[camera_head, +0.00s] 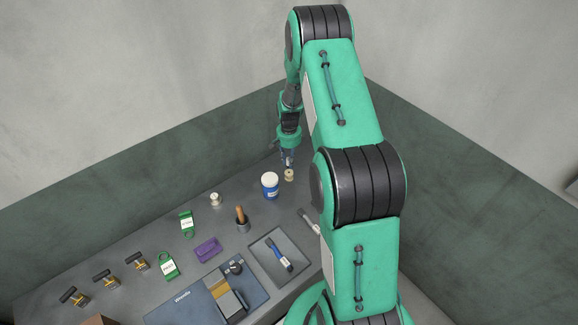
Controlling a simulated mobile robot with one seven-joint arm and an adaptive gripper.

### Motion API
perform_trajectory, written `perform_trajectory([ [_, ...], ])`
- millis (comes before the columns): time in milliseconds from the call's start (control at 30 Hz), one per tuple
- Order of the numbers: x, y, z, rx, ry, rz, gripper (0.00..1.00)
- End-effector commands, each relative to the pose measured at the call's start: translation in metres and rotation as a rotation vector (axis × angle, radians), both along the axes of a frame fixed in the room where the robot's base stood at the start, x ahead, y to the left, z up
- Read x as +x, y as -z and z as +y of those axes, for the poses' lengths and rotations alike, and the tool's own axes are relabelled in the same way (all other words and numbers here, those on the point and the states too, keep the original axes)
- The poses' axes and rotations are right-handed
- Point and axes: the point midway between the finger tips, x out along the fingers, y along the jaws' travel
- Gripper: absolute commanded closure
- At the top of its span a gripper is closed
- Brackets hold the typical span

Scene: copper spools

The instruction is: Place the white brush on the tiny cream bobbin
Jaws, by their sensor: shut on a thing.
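My gripper (288,162) is at the far end of the table, small in view and pointing down. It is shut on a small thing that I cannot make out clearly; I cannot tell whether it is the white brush. A small cream bobbin (289,176) stands upright directly below the fingertips; I cannot tell whether they touch. Another cream bobbin (215,200) stands further left. A tool with a pale handle (311,224) lies on the table beside my arm, which partly hides it; I cannot tell whether it is a brush.
A blue jar with white lid (270,186) stands close to the gripper. Nearby are a cup with a wooden-handled tool (241,219), a grey tray (266,261) with a blue-handled tool, a purple case (208,250) and green tags (187,224). Walls rise behind the table.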

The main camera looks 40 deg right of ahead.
Motion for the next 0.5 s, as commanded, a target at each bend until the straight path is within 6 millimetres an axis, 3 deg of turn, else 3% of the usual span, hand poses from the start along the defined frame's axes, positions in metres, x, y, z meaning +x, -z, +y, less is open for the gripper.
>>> perform_trajectory([
  [233, 0.0, 0.003, 0.0, 0.0, 0.0, 0.0, 1.0],
  [500, -0.001, 0.03, 0.0, 0.001, 0.0, 0.001, 1.0],
])
